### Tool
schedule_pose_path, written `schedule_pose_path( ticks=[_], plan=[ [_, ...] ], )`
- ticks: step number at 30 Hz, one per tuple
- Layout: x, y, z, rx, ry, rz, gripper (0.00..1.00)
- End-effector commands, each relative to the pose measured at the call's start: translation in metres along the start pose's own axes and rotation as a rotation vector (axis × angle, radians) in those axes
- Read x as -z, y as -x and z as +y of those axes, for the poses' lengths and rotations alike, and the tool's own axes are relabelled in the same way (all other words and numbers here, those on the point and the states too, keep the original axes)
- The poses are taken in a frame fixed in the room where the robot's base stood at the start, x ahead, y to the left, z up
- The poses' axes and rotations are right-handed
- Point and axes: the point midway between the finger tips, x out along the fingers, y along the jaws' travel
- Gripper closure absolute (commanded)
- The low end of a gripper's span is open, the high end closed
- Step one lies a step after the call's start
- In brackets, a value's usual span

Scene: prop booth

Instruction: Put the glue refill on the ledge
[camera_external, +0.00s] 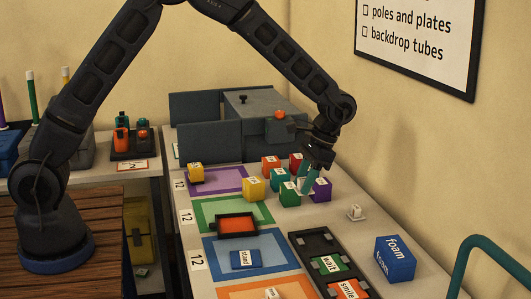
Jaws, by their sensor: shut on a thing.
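My gripper (312,172) is at the right side of the table, pointing down just above a cluster of small labelled cubes. It is shut on a small teal piece (307,183), which may be the glue refill; its shape is mostly hidden by the fingers and cubes. I cannot tell if the piece touches the cubes or table. A purple cube (322,189) is just right of it, and a green cube (290,194) just left. No part is clearly marked as the ledge; a grey box (254,104) with a flat top stands at the table's back.
Yellow (254,188) and red (270,164) cubes stand nearby. A small white object (356,212) and a blue foam block (396,258) lie along the right. A black tray (318,246) and coloured frames fill the front. The wall is close on the right.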

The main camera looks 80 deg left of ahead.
Motion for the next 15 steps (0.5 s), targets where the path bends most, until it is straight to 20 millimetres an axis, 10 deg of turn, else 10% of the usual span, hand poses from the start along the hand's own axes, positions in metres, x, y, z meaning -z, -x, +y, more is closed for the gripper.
schedule_pose_path(
  ticks=[6, 15],
  plan=[
    [-0.027, 0.065, 0.0, 0.0, 0.001, 0.005, 0.87],
    [-0.043, 0.112, -0.01, -0.002, 0.004, 0.001, 0.87]
  ],
)
